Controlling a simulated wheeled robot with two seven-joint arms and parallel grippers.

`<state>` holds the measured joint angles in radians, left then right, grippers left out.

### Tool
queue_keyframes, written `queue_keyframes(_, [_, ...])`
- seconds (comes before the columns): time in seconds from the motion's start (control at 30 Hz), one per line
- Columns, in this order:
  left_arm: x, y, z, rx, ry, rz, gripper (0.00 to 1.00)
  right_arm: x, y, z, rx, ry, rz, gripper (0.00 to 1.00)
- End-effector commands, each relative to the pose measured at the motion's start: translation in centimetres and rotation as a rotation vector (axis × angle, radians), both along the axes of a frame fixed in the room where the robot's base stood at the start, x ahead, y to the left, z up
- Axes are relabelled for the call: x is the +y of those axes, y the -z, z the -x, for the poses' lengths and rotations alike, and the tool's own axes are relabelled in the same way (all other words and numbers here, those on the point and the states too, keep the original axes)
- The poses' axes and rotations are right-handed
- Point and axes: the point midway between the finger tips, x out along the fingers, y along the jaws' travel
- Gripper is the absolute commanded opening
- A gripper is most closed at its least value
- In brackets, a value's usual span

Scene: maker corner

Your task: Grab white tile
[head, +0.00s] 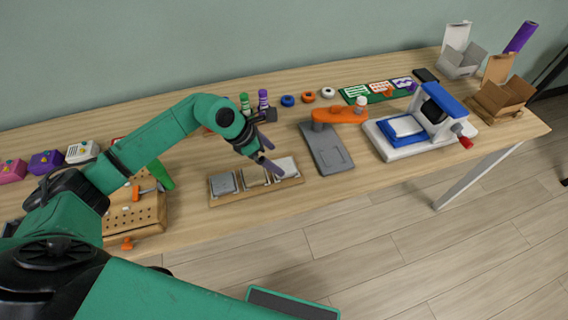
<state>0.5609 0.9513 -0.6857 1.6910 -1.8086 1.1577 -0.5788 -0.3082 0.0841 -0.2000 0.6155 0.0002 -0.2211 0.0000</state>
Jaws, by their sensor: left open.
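A wooden tray (240,200) near the table's front edge holds three flat tiles in a row. The right one is a white tile (286,167), the left one is a grey tile (223,183), and a pale middle tile (254,177) is partly hidden behind my fingers. My left gripper (268,167) is open and points down over the tray, between the middle tile and the white tile. Its fingers look empty; I cannot tell whether they touch a tile. My right gripper is not in view.
A grey stand with an orange arm (338,115) is just right of the tray. A blue and white press (420,125) stands further right. A wooden pegboard block (135,210) is left. Green and purple bottles (263,100) stand behind my gripper.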

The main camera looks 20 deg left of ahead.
Motion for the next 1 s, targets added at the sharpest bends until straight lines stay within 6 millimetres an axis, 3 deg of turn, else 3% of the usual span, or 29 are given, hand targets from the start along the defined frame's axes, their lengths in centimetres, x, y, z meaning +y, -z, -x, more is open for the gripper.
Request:
queue_keyframes(0.1, [-1.1,1.6,-0.3,0.006,0.001,0.002,1.00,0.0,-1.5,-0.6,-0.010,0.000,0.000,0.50])
queue_keyframes(0.23, [-1.9,3.7,-0.9,0.003,0.000,0.002,1.00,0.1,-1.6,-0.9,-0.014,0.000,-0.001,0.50])
queue_keyframes(0.47, [-2.0,4.1,-1.0,0.000,0.001,-0.001,1.00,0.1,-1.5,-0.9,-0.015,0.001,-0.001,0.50])
queue_keyframes(0.67, [-1.9,4.1,-1.0,0.001,0.000,-0.001,0.23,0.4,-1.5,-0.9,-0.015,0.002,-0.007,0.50])
queue_keyframes(0.7, [-1.9,4.1,-1.0,0.001,0.000,-0.001,0.20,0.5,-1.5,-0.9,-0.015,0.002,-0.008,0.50])
queue_keyframes(1.0, [-1.9,3.6,-1.1,0.000,0.001,0.000,0.19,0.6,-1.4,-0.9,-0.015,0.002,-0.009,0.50])
